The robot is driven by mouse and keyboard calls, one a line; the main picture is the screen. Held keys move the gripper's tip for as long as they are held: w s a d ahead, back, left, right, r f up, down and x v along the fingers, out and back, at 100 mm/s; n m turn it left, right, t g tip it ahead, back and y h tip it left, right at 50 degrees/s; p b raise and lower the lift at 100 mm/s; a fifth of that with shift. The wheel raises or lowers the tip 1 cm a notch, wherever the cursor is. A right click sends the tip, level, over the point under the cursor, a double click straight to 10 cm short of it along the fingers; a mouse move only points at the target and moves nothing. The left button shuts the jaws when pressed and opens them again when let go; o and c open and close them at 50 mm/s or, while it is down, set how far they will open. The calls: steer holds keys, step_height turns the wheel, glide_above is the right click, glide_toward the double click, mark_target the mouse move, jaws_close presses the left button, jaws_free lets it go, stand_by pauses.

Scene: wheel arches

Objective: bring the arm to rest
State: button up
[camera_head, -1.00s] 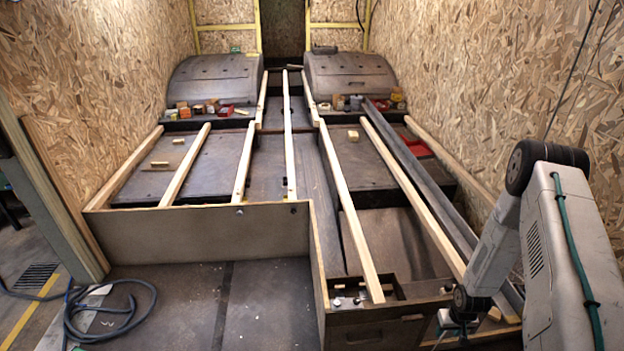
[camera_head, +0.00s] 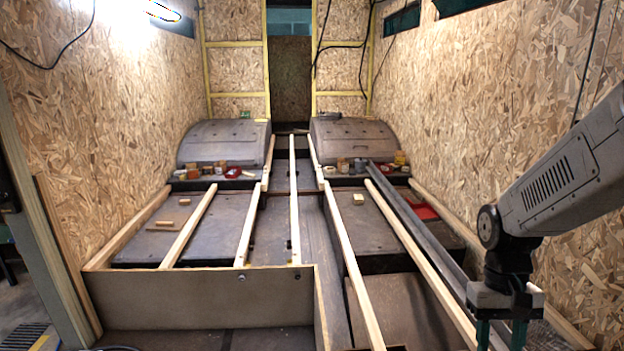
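My arm comes in from the right edge, in front of the right chipboard wall. My gripper (camera_head: 500,335) hangs at the lower right, pointing down, with two green fingers set apart and a gap between them. The fingertips are cut off by the bottom edge of the picture. I see nothing held in the visible part of the gap. The gripper appears in front of the right-hand wooden battens; its height above them is hard to tell.
Several long wooden battens (camera_head: 295,200) run along the floor. Two dark wheel arches (camera_head: 222,143) (camera_head: 355,142) stand at the back, with small boxes and jars before them. A low panel (camera_head: 200,297) crosses the front left. A red tray (camera_head: 427,212) lies at right.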

steer(key=s+a+r+n+t, duration=0.1)
steer(key=s+a+r+t, duration=0.4)
steer(key=s+r, duration=0.6)
step_height(320, 180, up, 3)
steer(key=a, duration=0.2)
steer(key=shift+s+a+f+n, duration=0.15)
steer(key=shift+s+a+n, duration=0.15)
steer(key=shift+n, duration=0.1)
